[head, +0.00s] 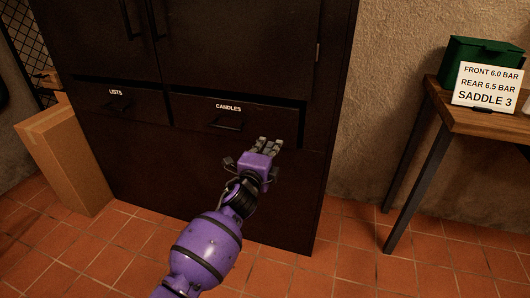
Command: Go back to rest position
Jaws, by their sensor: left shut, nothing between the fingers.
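My left gripper (269,146) is purple with grey fingers. It is shut and empty, held in front of the dark cabinet (160,180), a little below and to the right of the handle of the drawer labelled CANDLES (278,117). I cannot tell whether the fingertips touch the cabinet front. The purple arm comes up from the bottom of the view. My right gripper is not in view.
A drawer labelled LISTS (118,104) is left of the CANDLES drawer. A tall cardboard box (68,162) stands left of the cabinet. At right, a wooden table (490,123) holds a green box (484,52) and a white sign (487,87). Tiled floor is clear at lower right.

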